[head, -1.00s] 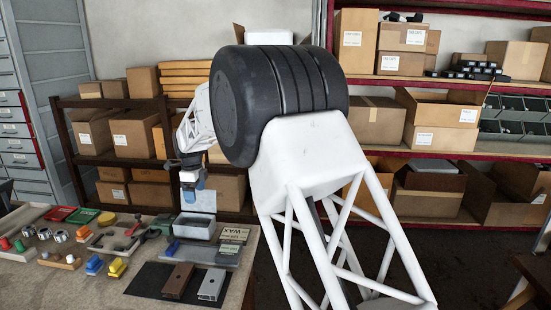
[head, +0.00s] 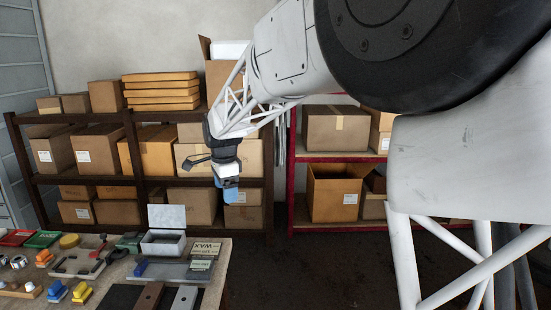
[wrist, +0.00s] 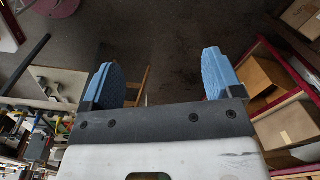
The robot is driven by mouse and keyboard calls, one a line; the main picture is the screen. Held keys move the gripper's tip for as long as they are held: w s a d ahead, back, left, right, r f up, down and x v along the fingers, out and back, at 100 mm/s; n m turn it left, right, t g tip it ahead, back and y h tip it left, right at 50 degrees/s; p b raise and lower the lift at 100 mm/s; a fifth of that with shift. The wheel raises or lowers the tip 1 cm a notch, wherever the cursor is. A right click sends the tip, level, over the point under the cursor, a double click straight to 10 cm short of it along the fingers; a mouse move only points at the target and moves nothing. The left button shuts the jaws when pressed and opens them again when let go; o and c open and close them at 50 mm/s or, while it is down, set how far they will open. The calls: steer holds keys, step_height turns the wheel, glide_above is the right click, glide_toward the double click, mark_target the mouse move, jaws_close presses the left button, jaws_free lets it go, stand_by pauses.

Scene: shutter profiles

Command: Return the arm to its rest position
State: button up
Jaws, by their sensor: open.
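My gripper (head: 227,180) hangs from my white arm, to the right of the table and beyond its right edge. In the wrist view my gripper (wrist: 160,85) shows two blue fingers spread wide with nothing between them. Dark floor lies below the gap. On the table (head: 218,272) are a brown shutter profile (head: 149,298) and a light grey shutter profile (head: 184,299), both cut off by the bottom edge of the head view. The gripper touches nothing that I can see.
An open grey box (head: 163,243) and wax packages (head: 203,257) stand at the table's back right. Colored blocks (head: 69,292) lie at the left. Shelves with cardboard boxes (head: 336,128) line the back. The floor right of the table is clear.

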steer(key=s+d+r+n+t, duration=0.1)
steer(key=s+d+r+n, duration=0.15)
steer(key=s+d, duration=0.75)
steer(key=s+d+r+n, duration=0.1)
steer(key=s+d+n, duration=0.2)
steer(key=s+d, duration=0.7)
steer(key=s+d+f+n, duration=0.3)
steer(key=s+d, duration=0.3)
steer(key=s, duration=0.5)
steer(key=s+d+f+n, duration=0.3)
steer(key=s+d, duration=0.4)
steer(key=s, duration=0.4)
steer(key=shift+f+n+t, duration=0.4)
steer(key=shift+n, duration=0.05)
